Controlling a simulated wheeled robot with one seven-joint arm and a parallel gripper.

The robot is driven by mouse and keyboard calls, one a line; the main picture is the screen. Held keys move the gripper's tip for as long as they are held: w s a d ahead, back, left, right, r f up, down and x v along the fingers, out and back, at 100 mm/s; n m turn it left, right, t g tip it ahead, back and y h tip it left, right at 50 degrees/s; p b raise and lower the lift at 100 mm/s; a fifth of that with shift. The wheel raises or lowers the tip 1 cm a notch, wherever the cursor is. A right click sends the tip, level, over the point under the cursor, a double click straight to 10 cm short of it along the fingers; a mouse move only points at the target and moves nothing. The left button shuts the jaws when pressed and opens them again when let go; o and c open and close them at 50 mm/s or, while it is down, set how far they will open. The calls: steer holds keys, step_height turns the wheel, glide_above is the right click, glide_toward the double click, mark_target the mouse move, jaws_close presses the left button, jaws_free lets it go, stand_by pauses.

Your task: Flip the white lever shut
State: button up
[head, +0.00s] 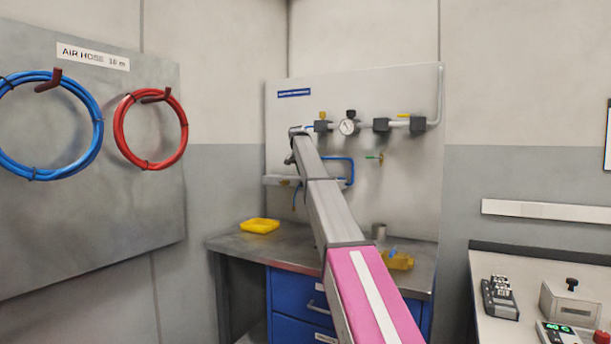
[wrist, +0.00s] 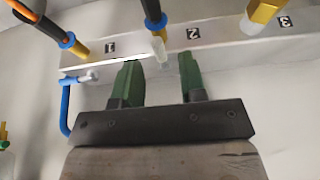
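In the wrist view, a small white lever-like piece (wrist: 158,48) hangs at the front of a pale metal rail (wrist: 215,38), beneath the hose fitting near label 2. My gripper (wrist: 159,63) has two green fingers pointing up at the rail. They are open, with a clear gap between them and nothing held. The white piece lies in line with this gap, just beyond the fingertips; I cannot tell whether either finger touches it. In the head view, the rail (head: 273,180) shows low on the wall panel, partly behind my arm, and I cannot make out the gripper or lever.
A blue tube (wrist: 66,108) bends down at the rail's left end. A brass fitting (wrist: 262,14) stands near label 3. A gauge (head: 347,127) and pipework sit above the rail. Below is a workbench (head: 225,242) with a yellow tray (head: 259,226) and a grey cup (head: 379,231).

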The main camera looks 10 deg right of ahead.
steer(key=shift+x, duration=1.05)
jaws_close()
steer(key=shift+s, duration=0.1)
steer(key=d+n+y, duration=0.1)
steer(key=n, duration=0.2)
steer(key=d+n+y, duration=0.1)
steer(key=d+n, duration=0.1)
steer(key=n, duration=0.2)
steer(key=d+n+y, duration=0.1)
steer(key=n+y, duration=0.1)
steer(key=n, duration=0.1)
steer(key=shift+s+d, duration=0.25)
steer(key=shift+s, duration=0.05)
steer(key=shift+n+t, duration=0.3)
